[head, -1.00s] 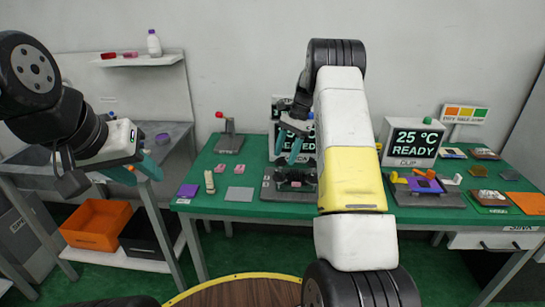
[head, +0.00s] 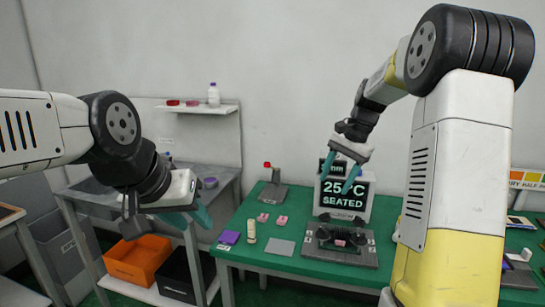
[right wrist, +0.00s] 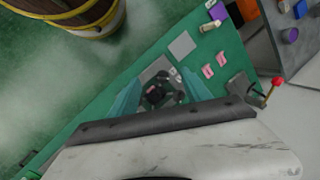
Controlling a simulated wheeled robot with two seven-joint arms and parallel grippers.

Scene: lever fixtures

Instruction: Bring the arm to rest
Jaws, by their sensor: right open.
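My right gripper (head: 345,172) is open and empty. In the head view it hangs in front of the screen, above the lever fixture. The fixture (head: 335,255) is a grey plate with dark clamp parts and a small pink piece (head: 340,242) in the middle. In the right wrist view the fixture (right wrist: 158,88) shows between the spread teal fingers (right wrist: 162,92), apart from them. The screen (head: 345,195) reads "25 °C SEATED". My left gripper (head: 195,205) hangs in front of the grey side bench; its finger gap is unclear.
On the green table (head: 240,230) are two pink blocks (head: 272,218), a purple block (head: 229,238), a cream figure-like piece (head: 251,231), a grey plate (head: 280,247) and a red-knobbed lever (head: 270,185). Orange (head: 138,258) and black bins stand under the side bench.

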